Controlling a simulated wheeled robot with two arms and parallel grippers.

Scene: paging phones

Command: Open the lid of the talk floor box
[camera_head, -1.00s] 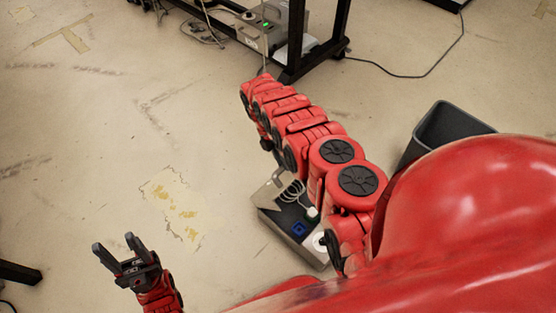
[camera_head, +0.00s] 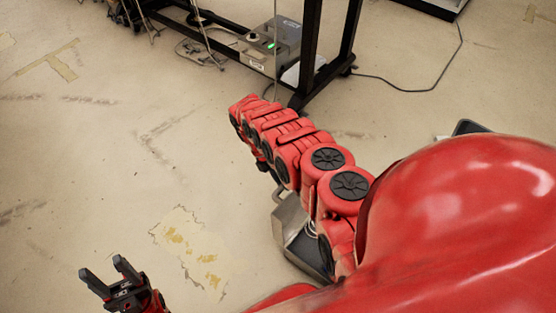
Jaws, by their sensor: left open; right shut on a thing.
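The grey floor box (camera_head: 291,222) stands on the floor below the middle of the picture, partly behind my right arm. A pale grey panel shows at its far left side, with a darker face beside it. I cannot tell whether the panel is the lid or a wall. Part of a pale coiled cord shows beside the arm. My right gripper is hidden behind my red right arm, so its hold is not visible. My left gripper (camera_head: 103,276) is open and empty at the lower left, well apart from the box.
A black-framed rack (camera_head: 312,50) stands at the top middle, with a grey unit (camera_head: 270,43) with a green light on its base. A dark bin (camera_head: 470,128) is mostly hidden at the right. The floor at left is clear, with a worn patch (camera_head: 190,245).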

